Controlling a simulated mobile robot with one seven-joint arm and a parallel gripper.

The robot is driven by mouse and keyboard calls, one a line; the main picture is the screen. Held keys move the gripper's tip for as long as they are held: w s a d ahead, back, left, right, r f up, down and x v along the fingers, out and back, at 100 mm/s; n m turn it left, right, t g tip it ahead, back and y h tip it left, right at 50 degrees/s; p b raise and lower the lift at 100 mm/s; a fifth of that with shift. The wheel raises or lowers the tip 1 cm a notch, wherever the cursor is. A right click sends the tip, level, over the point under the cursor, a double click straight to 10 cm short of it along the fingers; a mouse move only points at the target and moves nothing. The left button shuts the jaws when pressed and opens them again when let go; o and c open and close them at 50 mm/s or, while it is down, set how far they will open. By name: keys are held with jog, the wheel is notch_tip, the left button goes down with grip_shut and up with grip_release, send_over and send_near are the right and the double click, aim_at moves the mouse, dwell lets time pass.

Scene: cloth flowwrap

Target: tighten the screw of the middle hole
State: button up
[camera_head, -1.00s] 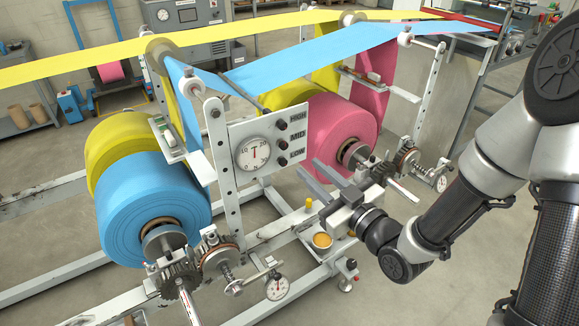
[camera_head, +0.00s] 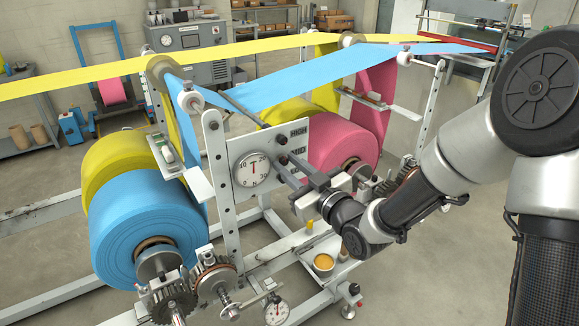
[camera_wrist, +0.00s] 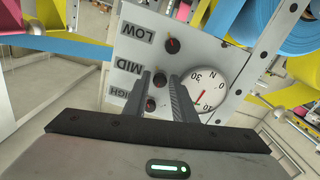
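The white panel (camera_head: 262,142) carries HIGH, MID and LOW labels, a round dial (camera_head: 251,169) and a column of dark screw heads. In the wrist view the panel (camera_wrist: 205,55) appears upside down. There the middle screw (camera_wrist: 160,79) shows beside MID, the low screw (camera_wrist: 172,45) above it and the high screw (camera_wrist: 152,103) below it. My gripper (camera_wrist: 159,77) is open, its fingertips on either side of the middle screw in this view; contact is not clear. In the head view my gripper (camera_head: 281,170) reaches the panel and partly covers its lower right.
Blue (camera_head: 150,225) and pink (camera_head: 345,140) rolls flank the panel, with yellow rolls behind. Blue and yellow webs run overhead. Gears and a small gauge (camera_head: 276,310) stand below left.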

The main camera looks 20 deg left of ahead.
grip_shut()
